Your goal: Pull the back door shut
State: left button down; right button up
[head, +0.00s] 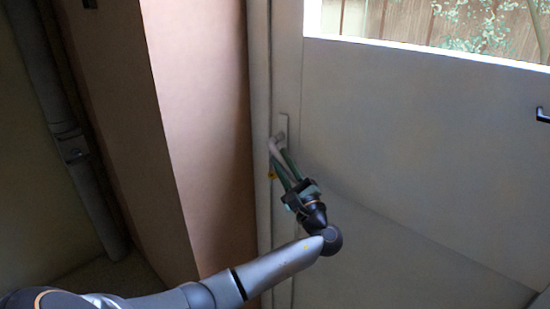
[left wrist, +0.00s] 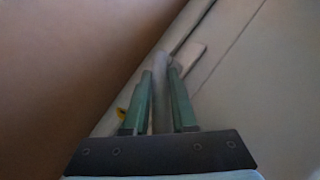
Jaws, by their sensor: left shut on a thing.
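The back door (head: 400,150) is a pale grey panel with a window at its top, filling the right of the head view; it also shows in the left wrist view (left wrist: 265,95). Its lever handle (head: 274,148) sits on a plate at the door's left edge. My left gripper (head: 279,163) reaches up to the handle. In the left wrist view, the green fingers (left wrist: 160,95) stand on both sides of the pale lever (left wrist: 160,68) and are shut on it. I cannot tell whether the door's edge meets the frame. My right gripper is out of view.
A pinkish wall (head: 195,110) stands close on the left of the door frame (head: 262,120). A grey pipe (head: 65,130) runs down the far left wall. A small yellow thing (head: 271,175) is beside the handle. A dark fitting (head: 542,115) sits at the right edge.

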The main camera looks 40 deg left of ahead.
pick_arm(q)
jog(key=shift+s+f+g, duration=0.3)
jog(key=shift+s+g, duration=0.1)
jog(key=shift+s, duration=0.2)
jog(key=c, duration=1.2)
grip_release()
jog(key=shift+a, duration=0.1)
jog(key=o, duration=0.5)
jog(key=shift+s+a+r, duration=0.1)
jog(key=shift+s+r, duration=0.05)
jog(key=shift+c, duration=0.2)
jog(key=b+v, duration=0.1)
jog(key=v, duration=1.1)
jog(key=shift+d, duration=0.25)
jog(key=shift+f, duration=0.2)
